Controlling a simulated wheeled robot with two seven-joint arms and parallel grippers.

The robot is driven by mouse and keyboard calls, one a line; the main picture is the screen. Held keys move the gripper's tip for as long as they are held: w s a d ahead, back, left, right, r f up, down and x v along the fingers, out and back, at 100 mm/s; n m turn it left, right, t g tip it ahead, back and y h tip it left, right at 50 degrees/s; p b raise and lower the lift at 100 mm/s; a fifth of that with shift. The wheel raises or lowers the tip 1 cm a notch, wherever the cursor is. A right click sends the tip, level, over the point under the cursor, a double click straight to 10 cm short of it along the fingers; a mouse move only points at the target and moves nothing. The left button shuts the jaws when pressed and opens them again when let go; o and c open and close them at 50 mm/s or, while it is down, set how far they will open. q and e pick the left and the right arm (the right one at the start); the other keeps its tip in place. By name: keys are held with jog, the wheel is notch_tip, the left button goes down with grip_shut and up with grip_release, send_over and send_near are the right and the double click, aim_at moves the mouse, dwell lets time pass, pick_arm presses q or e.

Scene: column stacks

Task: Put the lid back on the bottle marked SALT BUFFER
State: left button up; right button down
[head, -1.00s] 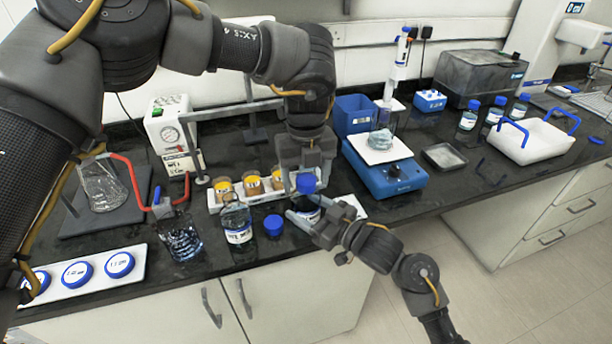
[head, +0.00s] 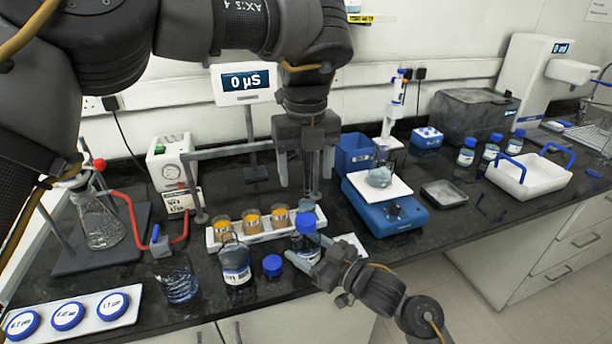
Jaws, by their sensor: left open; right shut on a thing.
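A bottle (head: 306,245) with a blue lid (head: 306,223) on its top stands upright near the bench's front. My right gripper (head: 311,256) is shut on this bottle from the right front. My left gripper (head: 306,181) is open and empty, pointing down above the blue lid and apart from it. A second bottle (head: 236,264) with a white label stands to the left and shows no blue lid. A loose blue lid (head: 272,266) lies on the bench between the two bottles. The label writing is too small to read, so I cannot tell which bottle is SALT BUFFER.
A glass beaker (head: 180,282) is at left, and a blue stirrer (head: 390,215) is at right.

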jog(key=shift+c, duration=1.3)
grip_release()
jog(key=b+v, duration=0.1)
jog(key=v, duration=1)
